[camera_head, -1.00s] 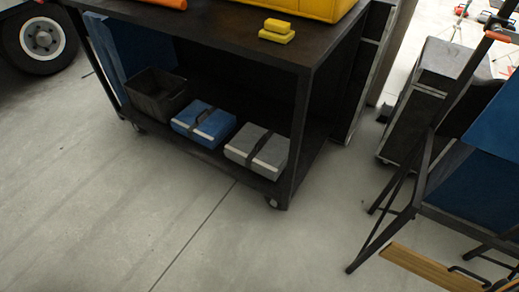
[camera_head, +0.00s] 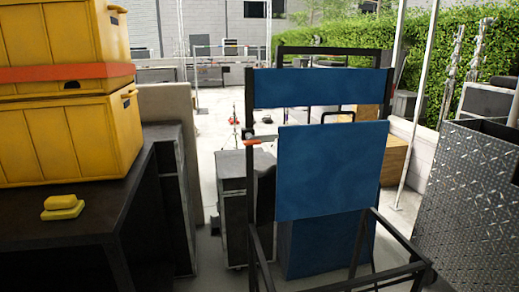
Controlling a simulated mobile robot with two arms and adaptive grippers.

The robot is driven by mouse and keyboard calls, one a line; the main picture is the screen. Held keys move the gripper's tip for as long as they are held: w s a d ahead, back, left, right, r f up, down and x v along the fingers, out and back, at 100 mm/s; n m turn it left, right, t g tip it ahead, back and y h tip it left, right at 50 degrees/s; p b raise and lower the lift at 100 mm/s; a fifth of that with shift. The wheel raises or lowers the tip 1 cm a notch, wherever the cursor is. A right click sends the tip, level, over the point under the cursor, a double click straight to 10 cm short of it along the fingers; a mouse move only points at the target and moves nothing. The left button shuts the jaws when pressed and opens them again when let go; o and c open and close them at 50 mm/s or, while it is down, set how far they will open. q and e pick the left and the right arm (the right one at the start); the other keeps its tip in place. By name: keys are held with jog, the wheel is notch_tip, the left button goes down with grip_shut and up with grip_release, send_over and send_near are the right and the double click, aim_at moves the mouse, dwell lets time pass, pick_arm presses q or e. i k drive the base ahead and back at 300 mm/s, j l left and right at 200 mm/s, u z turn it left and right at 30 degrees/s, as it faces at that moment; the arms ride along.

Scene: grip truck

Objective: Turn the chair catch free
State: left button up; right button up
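A folding chair with a black frame and blue panels stands right of centre; its blue upper back band (camera_head: 320,88) spans the two posts. A larger blue panel (camera_head: 330,170) is below the band. A small orange-red piece (camera_head: 252,142), which looks like the catch, is on the chair's left post, lying about level. Whether it is locked or free cannot be told. Neither of my grippers is in view.
A black cart (camera_head: 75,225) at left carries yellow crates (camera_head: 70,140) and yellow blocks (camera_head: 62,207). A black case (camera_head: 232,185) stands just left of the chair. A diamond-plate metal box (camera_head: 470,205) stands at right. Pale open floor (camera_head: 205,170) lies behind.

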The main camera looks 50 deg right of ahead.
aim_at(251, 141)
jog(key=z, duration=1.55)
